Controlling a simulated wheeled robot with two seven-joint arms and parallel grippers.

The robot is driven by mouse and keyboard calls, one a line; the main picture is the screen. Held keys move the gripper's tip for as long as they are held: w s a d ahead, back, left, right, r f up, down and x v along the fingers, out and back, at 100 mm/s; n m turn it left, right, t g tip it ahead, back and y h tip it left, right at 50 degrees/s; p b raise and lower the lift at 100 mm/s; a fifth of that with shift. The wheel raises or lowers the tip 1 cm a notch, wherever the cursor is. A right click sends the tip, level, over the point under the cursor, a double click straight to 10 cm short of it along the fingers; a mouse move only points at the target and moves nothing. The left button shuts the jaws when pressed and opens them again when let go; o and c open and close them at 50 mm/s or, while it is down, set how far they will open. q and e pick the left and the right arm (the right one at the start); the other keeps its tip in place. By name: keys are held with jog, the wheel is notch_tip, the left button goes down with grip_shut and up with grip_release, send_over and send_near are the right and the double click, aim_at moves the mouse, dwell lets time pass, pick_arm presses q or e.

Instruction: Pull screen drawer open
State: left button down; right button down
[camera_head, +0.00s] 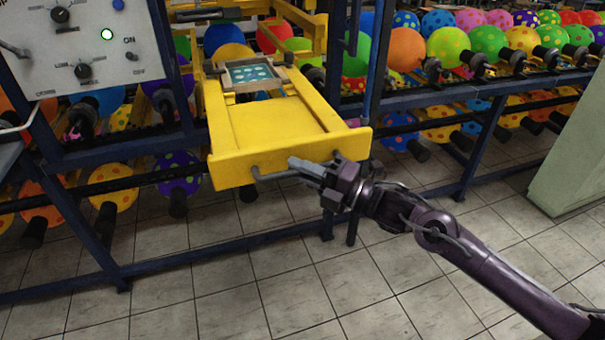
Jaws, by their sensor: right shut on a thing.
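The yellow screen drawer (270,122) juts out of the blue machine frame towards me, with a small printing screen (251,73) in a frame at its far end. A grey bar handle (268,174) runs across the drawer's front panel. My right gripper (300,165) reaches in from the lower right and is shut on the handle, at its right part. The fingers hide that part of the handle. My left gripper is not in view.
Racks of colourful balloons (460,45) on black holders fill the back. A control panel (88,42) with knobs stands at upper left. A pale green cabinet (572,150) stands at right. The tiled floor (300,290) in front is clear.

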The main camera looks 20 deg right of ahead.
jog(key=shift+s, duration=0.35)
jog(key=c, duration=1.7)
grip_release()
jog(key=shift+w, duration=0.1)
jog(key=shift+d+f, duration=0.1)
jog(key=b+v, duration=0.2)
jog(key=v, duration=0.5)
jog(key=shift+s+d, duration=0.2)
jog(key=shift+s, duration=0.1)
